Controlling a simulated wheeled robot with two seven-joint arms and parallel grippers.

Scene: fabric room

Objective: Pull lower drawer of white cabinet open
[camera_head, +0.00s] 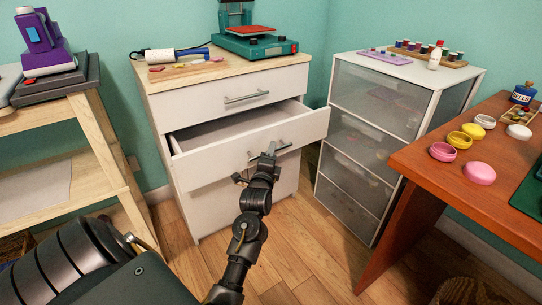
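The white cabinet (175,115) with a light wood top stands at the back, left of centre. Its upper drawer (215,100) is shut. The lower drawer (230,160) is pulled out, and its inside looks empty where I see it. My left gripper (270,150) is at the lower drawer's bar handle (286,147), with its fingers around the bar; they look closed on it, though they are small in view. The wrist and fingers hide part of the handle. My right gripper is not in view.
A translucent drawer unit (376,92) stands close to the right of the cabinet. A brown desk (430,165) with paint pots is at the right. A wooden shelf (105,150) is at the left. Wood floor (290,235) shows between the cabinet and me.

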